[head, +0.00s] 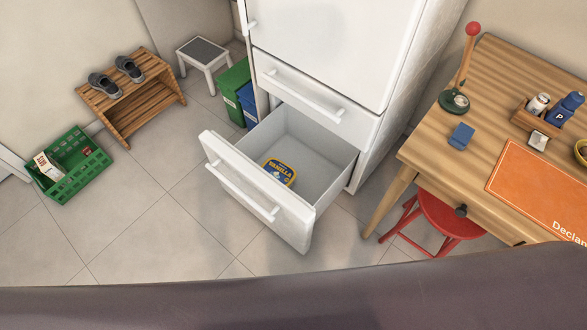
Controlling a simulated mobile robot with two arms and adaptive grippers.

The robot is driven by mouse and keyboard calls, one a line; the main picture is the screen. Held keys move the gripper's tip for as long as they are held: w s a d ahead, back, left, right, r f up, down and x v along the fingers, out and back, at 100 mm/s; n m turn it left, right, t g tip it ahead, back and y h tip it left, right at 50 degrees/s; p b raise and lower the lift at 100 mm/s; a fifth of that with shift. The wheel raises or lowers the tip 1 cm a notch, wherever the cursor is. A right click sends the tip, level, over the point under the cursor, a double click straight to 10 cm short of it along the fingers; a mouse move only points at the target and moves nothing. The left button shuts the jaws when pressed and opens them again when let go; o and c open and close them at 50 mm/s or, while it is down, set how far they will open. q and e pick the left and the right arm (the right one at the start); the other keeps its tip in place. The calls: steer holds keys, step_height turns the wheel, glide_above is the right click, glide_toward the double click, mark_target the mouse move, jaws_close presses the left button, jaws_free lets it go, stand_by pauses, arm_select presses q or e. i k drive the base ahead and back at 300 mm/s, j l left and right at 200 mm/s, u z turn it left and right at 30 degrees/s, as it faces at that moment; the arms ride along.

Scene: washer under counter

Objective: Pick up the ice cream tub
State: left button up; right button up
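The ice cream tub (279,172) has a blue lid with a yellow edge and the word "VANILLA". It lies in the open bottom drawer (332,152) of the white fridge-freezer (335,45), close behind the drawer's front panel (256,197). The front panel hides part of the tub's lower side. Neither of my grippers shows in the head view.
A wooden table (428,135) stands at the right with a red stool (447,218) under it. A green crate (88,172), a wooden shoe bench (150,98) and a small step stool (203,54) stand at the left. The tiled floor (160,230) before the drawer is clear.

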mark_target(284, 172)
steer(key=i+j+u, duration=0.45)
steer(key=j, duration=0.15)
steer(key=i+j+u, duration=0.3)
steer(key=j+u, duration=0.15)
steer(key=i+j+u, duration=0.45)
steer(key=i+j+z, duration=0.1)
steer(key=i+z, duration=0.15)
steer(key=i+j+z, duration=0.15)
steer(key=i+z, duration=0.15)
steer(key=i, duration=0.15)
steer(key=i+z, duration=0.15)
steer(key=z, duration=0.3)
steer(key=i+j+z, duration=0.1)
steer(key=z, duration=0.4)
steer(key=i+j+z, duration=0.1)
steer(key=z, duration=0.35)
steer(key=i+j+z, duration=0.15)
steer(key=z, duration=0.35)
